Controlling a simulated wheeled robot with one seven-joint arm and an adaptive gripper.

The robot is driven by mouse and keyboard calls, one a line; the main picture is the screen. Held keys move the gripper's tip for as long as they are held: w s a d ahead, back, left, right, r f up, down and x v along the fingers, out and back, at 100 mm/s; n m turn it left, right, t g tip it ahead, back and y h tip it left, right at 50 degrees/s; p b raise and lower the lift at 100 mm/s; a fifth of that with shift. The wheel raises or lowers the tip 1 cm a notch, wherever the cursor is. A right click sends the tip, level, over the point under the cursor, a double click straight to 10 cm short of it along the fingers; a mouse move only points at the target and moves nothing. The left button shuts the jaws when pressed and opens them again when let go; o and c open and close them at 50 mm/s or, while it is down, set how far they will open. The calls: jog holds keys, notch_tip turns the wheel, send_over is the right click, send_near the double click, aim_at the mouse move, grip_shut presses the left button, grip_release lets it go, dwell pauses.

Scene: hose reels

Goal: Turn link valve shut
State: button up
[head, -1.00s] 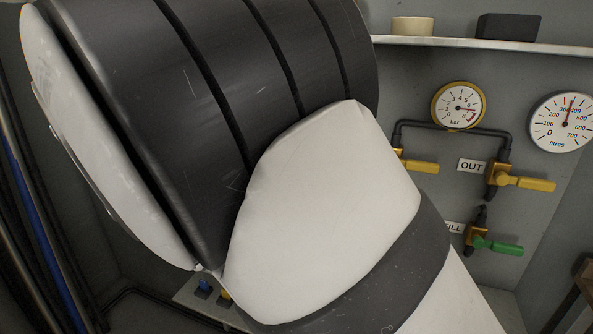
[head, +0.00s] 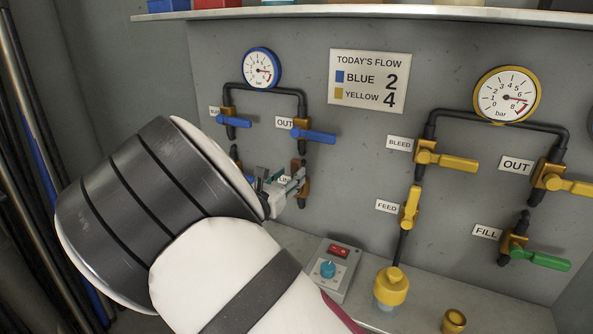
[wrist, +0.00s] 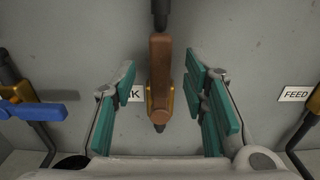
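The link valve has a brown lever (wrist: 160,70) on a brass body, in the middle of the wrist view. The lever stands upright, in line with the dark pipe above it. A label ending in "K" is partly hidden behind my left finger. In the head view the link valve (head: 302,182) is partly covered by my gripper (head: 284,188). In the wrist view my gripper (wrist: 167,100) is open, with one teal-padded finger on each side of the lever and visible gaps to it. Nothing is held.
Blue levers (head: 315,134) sit above and left of the link valve. The yellow feed valve (head: 410,207) and yellow bleed valve (head: 445,158) are to its right. A control box (head: 334,270) with a blue knob stands on the ledge below. A flow sign (head: 368,81) hangs above.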

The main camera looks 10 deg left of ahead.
aim_at(294, 171)
jog(key=shift+x, duration=2.2)
grip_shut()
